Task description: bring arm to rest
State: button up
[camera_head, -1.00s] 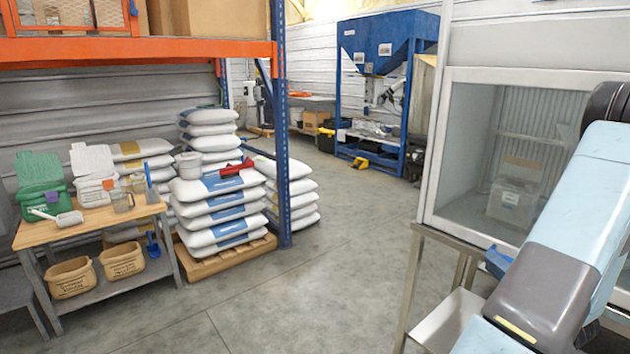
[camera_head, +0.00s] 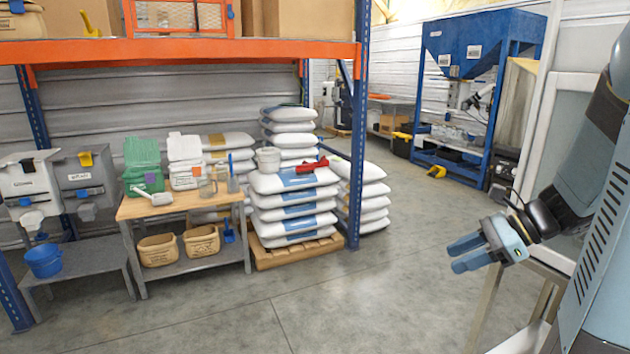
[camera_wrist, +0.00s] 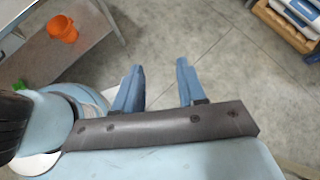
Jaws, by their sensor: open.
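My gripper (camera_head: 468,252) shows at the right of the head view, at the end of my folded arm. Its two blue fingers point left and stand apart with nothing between them. In the wrist view the gripper (camera_wrist: 158,85) is also open and empty, over bare concrete floor. My arm (camera_head: 590,190) rises along the right edge of the head view, in front of a glass-fronted cabinet (camera_head: 565,115). No object is held.
A wooden table (camera_head: 135,212) holds tubs, a scoop and jugs. White sacks (camera_head: 295,205) are stacked on a pallet (camera_head: 290,250) beside a blue rack post (camera_head: 360,130). A blue hopper (camera_head: 475,50) stands at the back. A blue bucket (camera_head: 44,261) is at left. The middle floor is clear.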

jog(key=s+a+r+n+t+h, duration=0.1)
jog(key=s+a+r+n+h, duration=0.2)
jog(key=n, duration=0.7)
jog(key=s+a+r+n+t+h, duration=0.1)
jog(key=s+a+r+n+h, duration=0.2)
jog(key=s+r+n+h, duration=0.3)
jog(key=shift+s+r+n+h, duration=0.4)
jog(key=shift+s+n, duration=0.3)
jog(key=shift+n, duration=1.3)
